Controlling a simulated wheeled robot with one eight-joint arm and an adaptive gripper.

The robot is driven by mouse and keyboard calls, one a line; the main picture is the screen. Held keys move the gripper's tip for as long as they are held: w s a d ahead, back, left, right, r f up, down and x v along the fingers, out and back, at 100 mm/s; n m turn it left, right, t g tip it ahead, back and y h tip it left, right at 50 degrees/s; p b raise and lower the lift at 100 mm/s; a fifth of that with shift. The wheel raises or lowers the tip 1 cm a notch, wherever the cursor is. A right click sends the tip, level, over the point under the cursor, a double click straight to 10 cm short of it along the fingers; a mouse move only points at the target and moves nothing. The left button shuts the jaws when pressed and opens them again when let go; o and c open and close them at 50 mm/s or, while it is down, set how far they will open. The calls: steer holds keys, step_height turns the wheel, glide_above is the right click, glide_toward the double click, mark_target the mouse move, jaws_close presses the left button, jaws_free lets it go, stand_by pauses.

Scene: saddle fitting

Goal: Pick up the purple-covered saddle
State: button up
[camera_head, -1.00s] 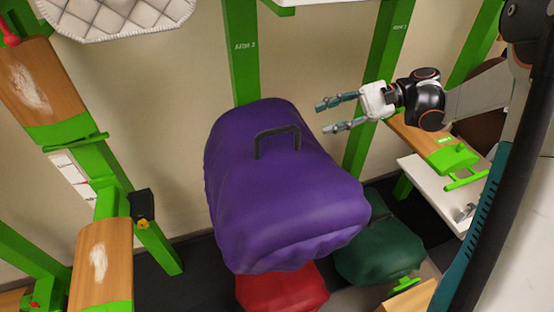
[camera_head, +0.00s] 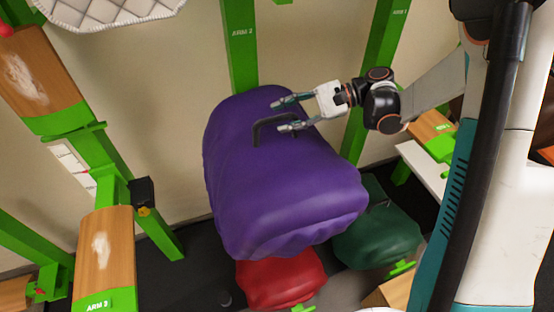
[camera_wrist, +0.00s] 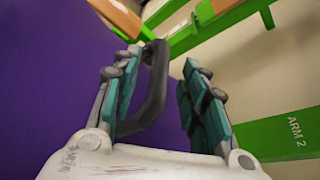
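The purple-covered saddle (camera_head: 285,190) stands in the middle of the head view, with a dark handle (camera_head: 256,132) on its top. My gripper (camera_head: 281,115) is open at the handle, its fingers pointing left. In the wrist view the purple cover (camera_wrist: 45,70) fills the left side. The handle (camera_wrist: 153,90) shows there between the two teal-padded fingers (camera_wrist: 160,85), closer to the left finger. I cannot tell whether that finger touches it. The right finger is clear of the handle.
A red-covered saddle (camera_head: 280,279) and a green-covered saddle (camera_head: 378,232) sit below the purple one. A green post (camera_head: 240,50) stands behind it. Wooden-topped green arms (camera_head: 104,255) are at the left. A quilted white pad (camera_head: 105,12) is at the top left.

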steer(key=x, duration=0.3)
steer(key=shift+d, duration=0.1)
jaws_close()
steer(key=shift+r, duration=0.1)
